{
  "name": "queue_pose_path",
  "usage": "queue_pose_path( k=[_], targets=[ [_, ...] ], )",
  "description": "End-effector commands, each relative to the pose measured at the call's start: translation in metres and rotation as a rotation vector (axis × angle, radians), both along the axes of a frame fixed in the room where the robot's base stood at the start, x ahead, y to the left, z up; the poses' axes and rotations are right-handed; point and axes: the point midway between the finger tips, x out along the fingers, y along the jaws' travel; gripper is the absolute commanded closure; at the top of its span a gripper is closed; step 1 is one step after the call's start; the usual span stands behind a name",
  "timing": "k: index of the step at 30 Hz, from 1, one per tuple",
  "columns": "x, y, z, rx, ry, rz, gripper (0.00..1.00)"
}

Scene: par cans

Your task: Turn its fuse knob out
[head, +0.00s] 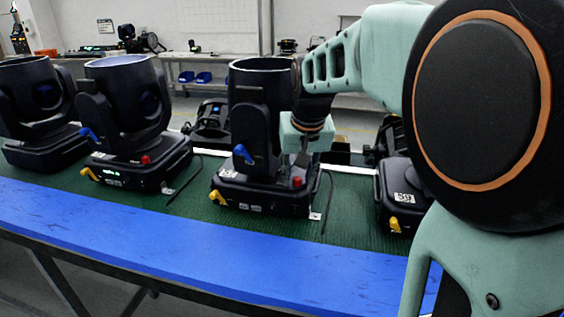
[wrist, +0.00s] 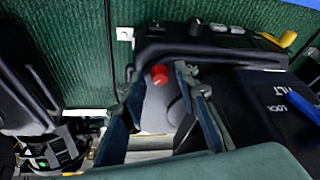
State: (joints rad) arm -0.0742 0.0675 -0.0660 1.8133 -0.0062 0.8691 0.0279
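The fuse knob is a small red knob on the base of a black moving-head light (head: 262,115), at the base's right front corner in the head view (head: 296,181). In the wrist view the red knob (wrist: 159,75) shows between my two finger tips, with a gap on each side. My gripper (wrist: 158,84) is open and holds nothing. In the head view its fingers are small and dark beside the light's right side, just above the knob, and partly hard to make out. Whether a finger touches the base cannot be told.
A blue lever (wrist: 303,108) marked LOCK and a yellow lever (wrist: 288,38) are on the same light. A loose black cable (head: 327,203) hangs right of it. Similar lights stand left (head: 125,110) and right (head: 400,190). The blue table edge (head: 180,240) in front is clear.

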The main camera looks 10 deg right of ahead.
Motion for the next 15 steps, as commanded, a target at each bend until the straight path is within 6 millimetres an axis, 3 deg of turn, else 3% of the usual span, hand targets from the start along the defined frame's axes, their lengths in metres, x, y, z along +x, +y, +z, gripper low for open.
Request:
queue_pose_path(
  k=[9,15],
  targets=[
    [0.0,0.0,0.003,0.0,-0.002,0.0,0.68],
    [-0.01,0.0,0.028,0.0,-0.005,0.0,0.68]
  ],
)
